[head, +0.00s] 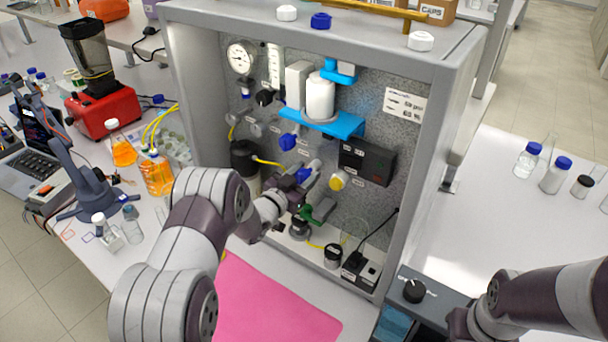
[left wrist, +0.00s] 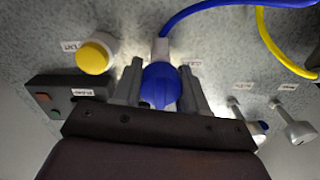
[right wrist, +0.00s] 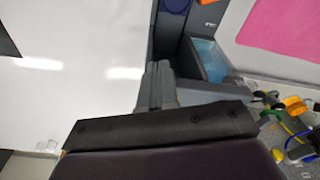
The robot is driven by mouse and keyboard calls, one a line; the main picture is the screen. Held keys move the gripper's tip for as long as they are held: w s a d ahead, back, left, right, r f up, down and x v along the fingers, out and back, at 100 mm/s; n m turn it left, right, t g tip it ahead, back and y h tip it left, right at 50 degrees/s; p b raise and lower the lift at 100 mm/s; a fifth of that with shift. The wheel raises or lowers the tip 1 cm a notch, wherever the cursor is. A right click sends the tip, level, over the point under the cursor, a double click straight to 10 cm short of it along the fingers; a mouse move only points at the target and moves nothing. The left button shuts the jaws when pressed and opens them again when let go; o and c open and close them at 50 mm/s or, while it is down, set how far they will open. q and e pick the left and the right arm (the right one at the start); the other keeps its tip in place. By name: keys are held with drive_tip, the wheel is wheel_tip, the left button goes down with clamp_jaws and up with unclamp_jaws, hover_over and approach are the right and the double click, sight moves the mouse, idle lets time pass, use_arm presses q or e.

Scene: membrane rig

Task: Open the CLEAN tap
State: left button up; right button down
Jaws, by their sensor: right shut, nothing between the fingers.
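A blue tap handle (left wrist: 161,86) on the speckled back panel shows in the left wrist view, with a blue hose above it. Its small label is too blurred to read. My left gripper (left wrist: 160,92) has a finger on each side of the handle, close against it, and looks shut on it. In the head view this blue handle (head: 303,174) is at the tip of my left gripper (head: 292,186), partly covered by it. Another blue tap (head: 288,142) is higher on the panel. My right gripper (right wrist: 158,85) is shut and empty, away from the rig.
A yellow knob (left wrist: 96,54) and a dark box (left wrist: 65,93) sit beside the handle. Two grey-metal fittings (left wrist: 290,122) are on the other side. A green valve (head: 318,210) lies below in the head view. A pink mat (head: 265,300) covers the front bench.

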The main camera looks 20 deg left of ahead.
idle(0.3)
use_arm(q)
drive_tip(key=n+b, duration=0.1)
drive_tip(key=n, duration=0.2)
drive_tip(key=shift+f, duration=0.1)
drive_tip(key=n+b, duration=0.1)
drive_tip(key=n, duration=0.3)
drive_tip(key=shift+n+b, duration=0.3)
drive_tip(key=shift+n, duration=0.1)
drive_tip(key=n, duration=0.4)
drive_tip(key=shift+a, duration=0.1)
drive_tip(key=n, duration=0.6)
drive_tip(key=o, duration=1.1)
drive_tip(key=shift+c, duration=0.2)
